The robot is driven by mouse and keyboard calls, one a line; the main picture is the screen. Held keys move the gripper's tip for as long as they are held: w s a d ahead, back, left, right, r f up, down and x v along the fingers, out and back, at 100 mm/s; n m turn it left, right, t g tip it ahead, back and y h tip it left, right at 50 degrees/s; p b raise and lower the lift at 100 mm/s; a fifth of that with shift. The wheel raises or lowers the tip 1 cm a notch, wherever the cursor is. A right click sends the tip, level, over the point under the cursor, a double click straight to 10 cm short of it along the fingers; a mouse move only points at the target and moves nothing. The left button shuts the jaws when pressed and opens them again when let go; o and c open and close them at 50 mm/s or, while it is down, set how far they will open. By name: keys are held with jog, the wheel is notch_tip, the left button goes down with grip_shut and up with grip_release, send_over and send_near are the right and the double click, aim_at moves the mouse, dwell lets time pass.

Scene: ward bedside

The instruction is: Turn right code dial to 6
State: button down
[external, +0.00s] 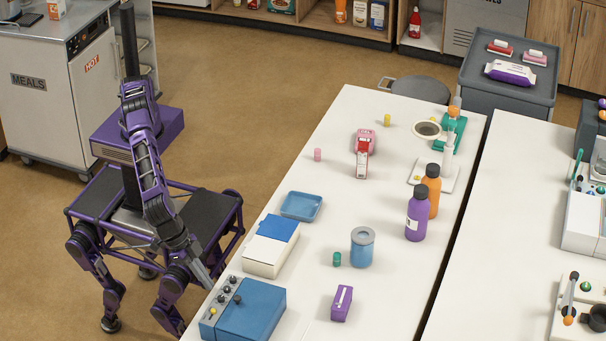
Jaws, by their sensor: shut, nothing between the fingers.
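A blue box (255,312) stands at the near left corner of the white table. My gripper (208,284) points down at the table's left edge, just beyond the panel. It is shut and empty. It looks apart from the knobs, though the exact gap is hard to judge.
A white box with a blue lid (264,256) stands close behind the blue box, with a blue tray (301,206) beyond. A purple box (341,303), teal cap (336,259) and blue canister (362,247) stand to the right. The table between these is clear.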

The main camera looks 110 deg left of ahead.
jog(key=shift+f+b, duration=1.1)
jog(key=shift+f, duration=0.9)
jog(key=shift+w, duration=0.35)
jog(key=shift+w+a+r+b, duration=0.1)
jog(key=shift+a+b, duration=0.25)
jog(key=shift+b, duration=0.1)
jog(key=shift+s+b, duration=0.2)
jog(key=shift+b, duration=0.1)
jog(key=shift+s, duration=0.25)
notch_tip(320, 180, up, 6)
jog(key=p, duration=0.4)
send_over(212, 302)
jog(key=s, duration=0.2)
jog(key=shift+w, duration=0.1)
